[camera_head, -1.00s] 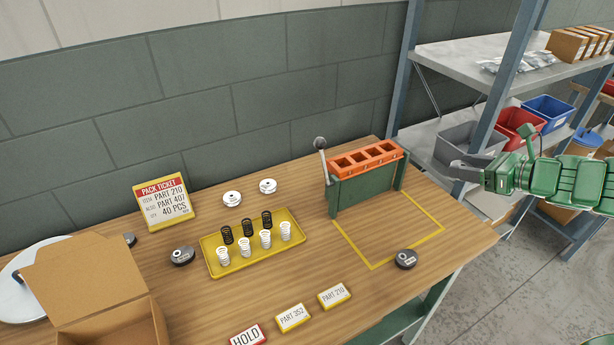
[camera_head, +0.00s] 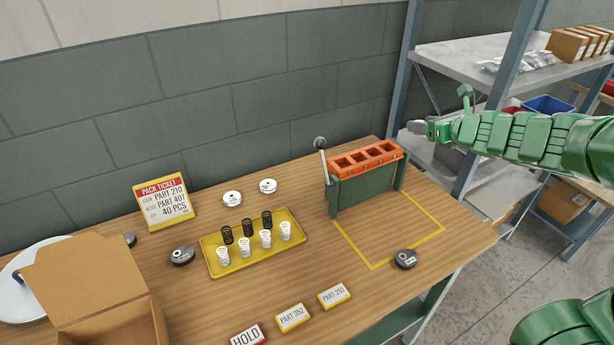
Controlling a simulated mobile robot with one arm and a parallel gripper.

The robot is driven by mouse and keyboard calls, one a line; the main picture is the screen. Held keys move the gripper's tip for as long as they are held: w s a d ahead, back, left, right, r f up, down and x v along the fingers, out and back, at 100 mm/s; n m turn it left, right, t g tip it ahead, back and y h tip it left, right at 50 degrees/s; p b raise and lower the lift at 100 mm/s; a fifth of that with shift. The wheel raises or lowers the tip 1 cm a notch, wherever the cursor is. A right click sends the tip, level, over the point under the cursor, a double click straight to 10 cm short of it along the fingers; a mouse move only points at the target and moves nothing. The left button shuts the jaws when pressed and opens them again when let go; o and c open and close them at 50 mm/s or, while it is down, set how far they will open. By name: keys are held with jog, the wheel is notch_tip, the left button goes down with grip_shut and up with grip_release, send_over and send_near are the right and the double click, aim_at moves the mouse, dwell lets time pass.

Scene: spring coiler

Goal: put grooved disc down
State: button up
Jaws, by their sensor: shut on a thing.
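My gripper (camera_head: 420,128) is at the end of the green arm, raised at the right, in front of the rack and beyond the orange-topped fixture. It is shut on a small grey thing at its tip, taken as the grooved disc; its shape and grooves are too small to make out.
A yellow tray (camera_head: 222,268) holds black and white springs. A cardboard box (camera_head: 90,280), pack ticket (camera_head: 163,202) and label cards (camera_head: 334,295) stand around. Bench room is clear before the fixture.

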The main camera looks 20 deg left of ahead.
jog(key=w+a+r+m+t+h, duration=0.1)
jog(key=w+a+m+t+h, duration=0.1)
jog(key=w+a, duration=0.5)
jog(key=m+t+h, duration=0.1)
jog(key=m+h, duration=0.7)
jog(key=h, duration=0.1)
send_over(306, 177)
jog(key=f, duration=0.1)
notch_tip(306, 177, down, 24)
jog(key=shift+r, duration=0.1)
dwell(0.8)
jog(key=o, duration=1.3)
jog(key=shift+s, duration=0.2)
jog(key=shift+v, duration=5.9)
